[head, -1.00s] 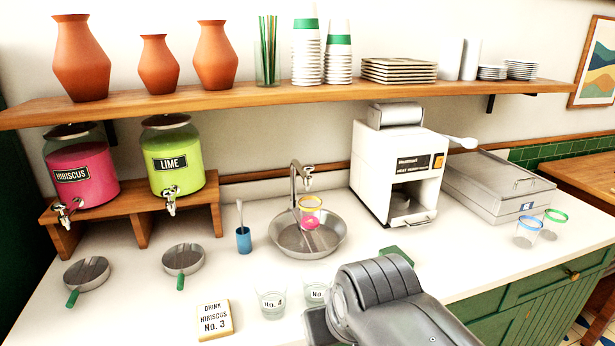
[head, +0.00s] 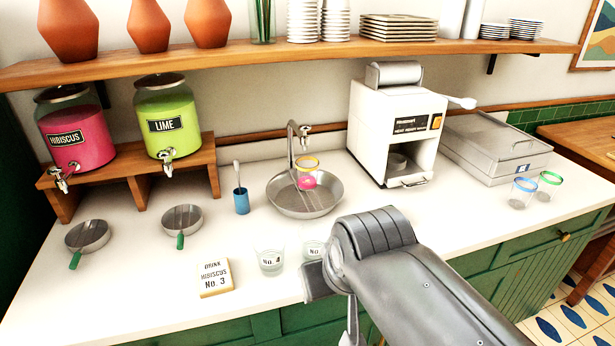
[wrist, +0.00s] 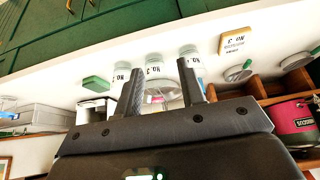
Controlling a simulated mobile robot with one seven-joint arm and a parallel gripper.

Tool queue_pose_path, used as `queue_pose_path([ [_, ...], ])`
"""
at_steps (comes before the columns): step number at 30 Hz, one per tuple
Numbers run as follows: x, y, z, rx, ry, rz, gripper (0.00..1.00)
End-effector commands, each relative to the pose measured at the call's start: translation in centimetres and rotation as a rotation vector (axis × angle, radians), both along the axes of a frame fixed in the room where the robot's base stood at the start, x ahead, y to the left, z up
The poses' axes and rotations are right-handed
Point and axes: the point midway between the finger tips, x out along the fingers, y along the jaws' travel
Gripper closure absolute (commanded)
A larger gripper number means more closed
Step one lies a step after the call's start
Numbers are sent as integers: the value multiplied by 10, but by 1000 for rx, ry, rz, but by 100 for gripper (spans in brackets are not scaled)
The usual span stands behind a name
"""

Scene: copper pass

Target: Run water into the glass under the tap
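A glass with a yellow rim (head: 307,168) stands in the round metal sink basin (head: 325,205), below the tap (head: 291,150). Pink shows in the glass's lower part. I cannot make out any running water. A small knob-like part (head: 305,129) is at the tap's top. My gripper (wrist: 162,88) is open in the wrist view, with nothing between its fingers. That view is upside down, and the basin lies beyond the fingers, apart from them.
Glasses marked No. 4 (head: 270,262) and No. (head: 314,248) stand near the counter's front. An order card (head: 215,278) reads hibiscus No. 3. A blue cup (head: 241,201) is left of the basin; a white machine (head: 400,130) is right. A shelf (head: 250,63) runs above.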

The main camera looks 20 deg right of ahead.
Motion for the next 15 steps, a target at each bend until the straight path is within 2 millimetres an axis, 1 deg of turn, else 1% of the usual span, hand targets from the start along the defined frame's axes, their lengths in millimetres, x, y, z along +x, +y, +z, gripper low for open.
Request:
queue_pose_path([
  [2, 0, 0, 0, 0, 0, 0, 64],
  [5, 2, 0, 2, 1, -1, 0, 73],
  [8, 11, -1, 10, 4, -7, 0, 81],
  [11, 30, -2, 27, 9, -20, -2, 89],
  [14, 57, -5, 50, 15, -38, -2, 97],
  [15, 69, -7, 59, 18, -46, -3, 100],
])
